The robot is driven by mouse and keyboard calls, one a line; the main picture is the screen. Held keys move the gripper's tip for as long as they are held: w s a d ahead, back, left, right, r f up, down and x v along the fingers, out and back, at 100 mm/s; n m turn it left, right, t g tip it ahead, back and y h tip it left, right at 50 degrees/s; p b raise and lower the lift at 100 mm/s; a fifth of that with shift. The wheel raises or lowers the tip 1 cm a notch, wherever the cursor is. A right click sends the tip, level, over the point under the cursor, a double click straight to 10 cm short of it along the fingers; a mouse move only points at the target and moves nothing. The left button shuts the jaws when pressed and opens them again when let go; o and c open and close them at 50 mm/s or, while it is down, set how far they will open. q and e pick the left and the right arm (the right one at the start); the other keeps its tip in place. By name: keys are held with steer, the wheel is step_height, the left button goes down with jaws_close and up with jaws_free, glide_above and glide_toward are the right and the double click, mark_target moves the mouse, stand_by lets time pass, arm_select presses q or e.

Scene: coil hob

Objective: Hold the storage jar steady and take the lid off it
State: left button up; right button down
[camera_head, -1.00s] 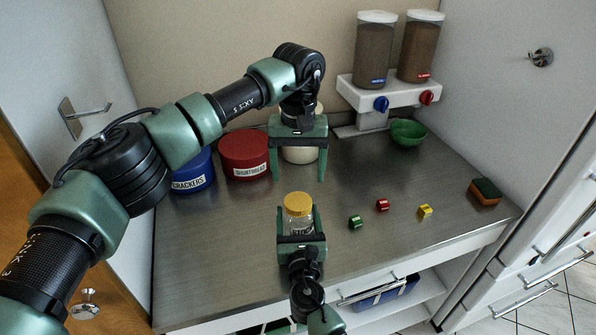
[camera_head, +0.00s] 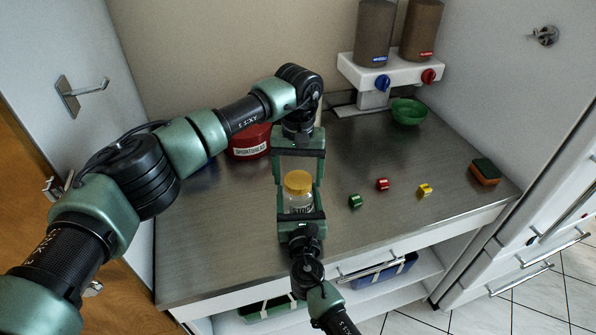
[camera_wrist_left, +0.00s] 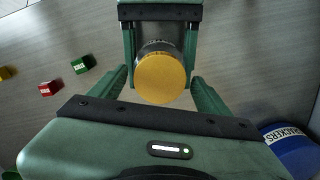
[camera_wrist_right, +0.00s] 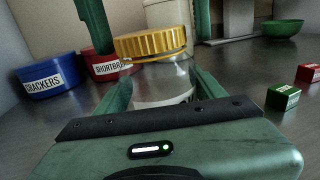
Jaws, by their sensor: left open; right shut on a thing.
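The storage jar (camera_head: 299,203) is clear glass with a yellow lid (camera_head: 298,181) and stands upright near the counter's front. My right gripper (camera_head: 300,198) is shut on the jar's body from the front; its fingers flank the glass in the right wrist view (camera_wrist_right: 160,88). My left gripper (camera_head: 298,172) is open, coming from behind and above, with its fingers either side of the lid. In the left wrist view the lid (camera_wrist_left: 160,78) lies between its spread fingers with gaps. The lid sits on the jar.
A red shortbread tin (camera_head: 248,142) and a blue crackers tin (camera_wrist_right: 50,80) stand behind. Green (camera_head: 355,201), red (camera_head: 382,184) and yellow (camera_head: 425,190) blocks and a sponge (camera_head: 485,172) lie right. A green bowl (camera_head: 408,111) and dispenser (camera_head: 390,72) are at the back.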

arm_select(q)
steer(key=c, duration=1.5)
steer(key=n, duration=0.3)
steer(key=shift+r, duration=0.1)
steer(key=n, duration=0.4)
steer(key=shift+n, duration=0.3)
steer(key=n, duration=2.8)
steer(key=shift+w+r, duration=0.1)
steer(key=n, duration=0.6)
steer(key=shift+n, duration=0.3)
steer(key=n, duration=1.2)
steer(key=shift+a, duration=0.1)
